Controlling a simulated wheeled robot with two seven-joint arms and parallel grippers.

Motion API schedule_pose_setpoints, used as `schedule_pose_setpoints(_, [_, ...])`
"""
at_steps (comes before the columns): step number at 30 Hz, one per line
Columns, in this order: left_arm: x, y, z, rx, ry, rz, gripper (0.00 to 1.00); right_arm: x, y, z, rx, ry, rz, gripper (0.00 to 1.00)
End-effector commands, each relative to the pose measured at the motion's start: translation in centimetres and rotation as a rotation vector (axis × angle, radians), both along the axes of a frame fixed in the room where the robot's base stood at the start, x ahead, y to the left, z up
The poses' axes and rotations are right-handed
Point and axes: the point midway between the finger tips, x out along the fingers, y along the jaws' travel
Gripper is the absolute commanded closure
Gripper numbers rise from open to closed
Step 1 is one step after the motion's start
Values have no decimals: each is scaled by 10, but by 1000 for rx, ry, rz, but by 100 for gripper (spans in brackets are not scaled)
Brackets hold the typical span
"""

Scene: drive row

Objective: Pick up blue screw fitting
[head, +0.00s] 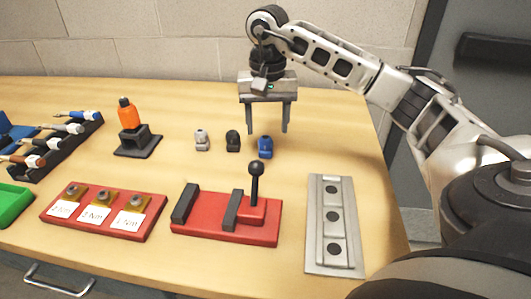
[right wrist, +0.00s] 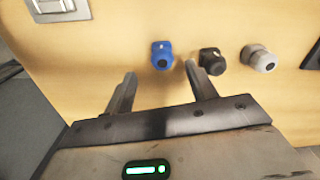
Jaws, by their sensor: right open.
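The blue screw fitting (head: 265,147) stands on the wooden table at the right end of a short row, beside a black fitting (head: 233,141) and a grey fitting (head: 202,140). My right gripper (head: 267,131) is open and empty, pointing down above the table near the blue fitting. In the right wrist view the blue fitting (right wrist: 162,56) lies just beyond the two open fingers (right wrist: 158,75), roughly between them and not touched. The black fitting (right wrist: 212,62) is close to one fingertip there. My left gripper does not show.
A red base with a black lever (head: 256,180) and a grey plate with dark holes (head: 334,225) lie in front. A red block with labelled sockets (head: 103,215), an orange-topped tool on a black stand (head: 128,125) and a tool rack (head: 60,145) are to the left.

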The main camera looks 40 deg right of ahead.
Motion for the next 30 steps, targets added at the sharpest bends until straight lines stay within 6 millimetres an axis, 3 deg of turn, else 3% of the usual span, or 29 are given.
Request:
schedule_pose_setpoints(9, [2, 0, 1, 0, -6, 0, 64, -3, 7, -44, -1, 5, -1, 44])
schedule_pose_setpoints(19, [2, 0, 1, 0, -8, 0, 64, -2, 7, -51, -2, 1, -1, 44])
schedule_pose_setpoints(24, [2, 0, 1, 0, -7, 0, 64, -2, 7, -51, -1, 2, -1, 91])
schedule_pose_setpoints(30, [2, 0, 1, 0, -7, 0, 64, -2, 7, -50, -2, 1, -1, 94])
